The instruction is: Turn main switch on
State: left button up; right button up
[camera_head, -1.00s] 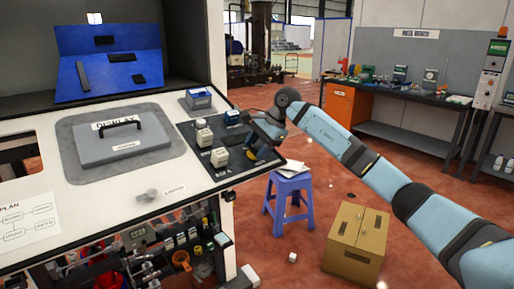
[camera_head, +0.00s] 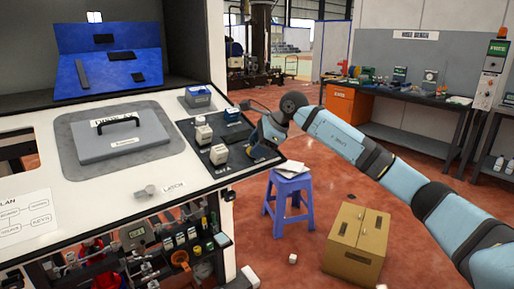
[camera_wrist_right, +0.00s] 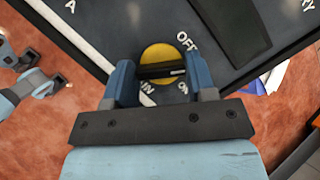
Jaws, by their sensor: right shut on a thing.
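The main switch (camera_wrist_right: 150,55) is a yellow disc with a black bar knob on a dark panel. A white mark at the knob's right end points between the OFF label (camera_wrist_right: 187,40) and the ON label (camera_wrist_right: 183,88). My right gripper (camera_wrist_right: 160,77) is shut on the knob, one blue-grey finger at each end. In the head view my right gripper (camera_head: 262,142) is at the right edge of the dark panel (camera_head: 203,172) and hides the switch. My left gripper is in neither view.
White and blue block-shaped parts (camera_head: 203,132) stand on the panel left of my gripper. A grey lidded plate with a handle (camera_head: 120,143) lies further left. A purple stool (camera_head: 288,190) with papers and a cardboard box (camera_head: 356,243) stand on the floor to the right.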

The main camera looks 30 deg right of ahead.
jog(key=m, duration=0.2)
jog(key=m+t+h+b, duration=0.1)
jog(key=m, duration=0.1)
jog(key=shift+f+m+t, duration=0.1)
jog(key=shift+m+t, duration=0.2)
jog(key=shift+m, duration=0.1)
jog(key=m+h+b, duration=0.1)
jog(key=m, duration=0.2)
jog(key=shift+a+m+t, duration=0.1)
jog(key=shift+m+t, duration=0.2)
jog(key=shift+m, duration=0.1)
jog(key=m+h+b, duration=0.1)
jog(key=m, duration=0.1)
jog(key=shift+m, duration=0.3)
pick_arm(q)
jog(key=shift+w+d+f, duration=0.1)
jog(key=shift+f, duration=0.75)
pick_arm(e)
jog(key=shift+m+h, duration=0.3)
jog(key=shift+m, duration=0.1)
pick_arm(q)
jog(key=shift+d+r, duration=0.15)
pick_arm(e)
jog(key=o, duration=0.8)
jog(key=shift+c, duration=0.2)
jog(key=shift+o, duration=0.9)
jog(key=shift+s, duration=0.1)
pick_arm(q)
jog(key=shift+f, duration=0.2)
